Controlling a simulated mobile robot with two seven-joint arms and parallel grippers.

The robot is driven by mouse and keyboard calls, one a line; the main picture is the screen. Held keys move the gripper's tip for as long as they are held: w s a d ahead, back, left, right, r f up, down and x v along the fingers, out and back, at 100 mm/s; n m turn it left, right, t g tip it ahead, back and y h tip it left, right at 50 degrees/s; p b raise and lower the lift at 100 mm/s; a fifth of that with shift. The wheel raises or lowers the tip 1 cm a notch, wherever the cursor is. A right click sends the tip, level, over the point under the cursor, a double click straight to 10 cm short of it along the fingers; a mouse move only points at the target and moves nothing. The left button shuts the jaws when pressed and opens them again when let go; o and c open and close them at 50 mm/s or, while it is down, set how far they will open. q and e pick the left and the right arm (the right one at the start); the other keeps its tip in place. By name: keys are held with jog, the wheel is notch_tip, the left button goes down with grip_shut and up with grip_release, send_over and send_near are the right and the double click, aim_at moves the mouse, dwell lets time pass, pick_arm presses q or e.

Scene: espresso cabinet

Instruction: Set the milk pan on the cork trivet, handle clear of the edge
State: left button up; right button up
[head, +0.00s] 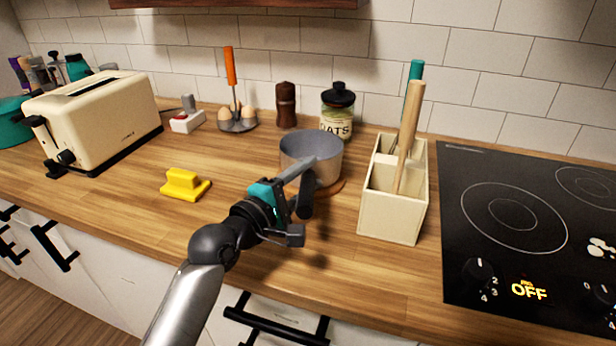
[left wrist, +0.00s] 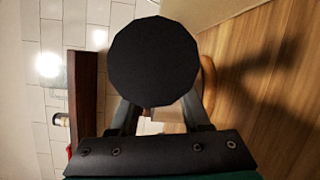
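The milk pan (head: 325,172), a grey pot with a dark handle (head: 306,202), stands level in the middle of the counter. The cork trivet (head: 341,185) shows only as a thin brown rim at the pan's lower right; the pan hides the rest. I cannot tell whether the pan rests on it or hovers slightly. My left gripper (head: 304,178) is at the handle and appears shut on it. In the left wrist view the handle's round black end (left wrist: 153,62) hides the fingertips; a brown trivet edge (left wrist: 208,84) shows behind. My right gripper is not in view.
A cream utensil box (head: 393,214) stands close to the pan's right, with the black cooktop (head: 500,215) beyond it. Behind are an oats jar (head: 338,112), a pepper mill (head: 286,105) and an egg holder (head: 238,124).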

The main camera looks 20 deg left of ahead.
pick_arm(q)
jog(key=shift+o, duration=1.4)
jog(key=shift+f, duration=0.35)
jog(key=shift+s+a, duration=0.1)
jog(key=shift+s, duration=0.2)
jog(key=v, duration=0.8)
jog(key=p+v, duration=0.1)
jog(key=v, duration=0.4)
jog(key=shift+r, duration=0.25)
jog(key=shift+v, duration=0.8)
jog(key=shift+s+a+r, duration=0.1)
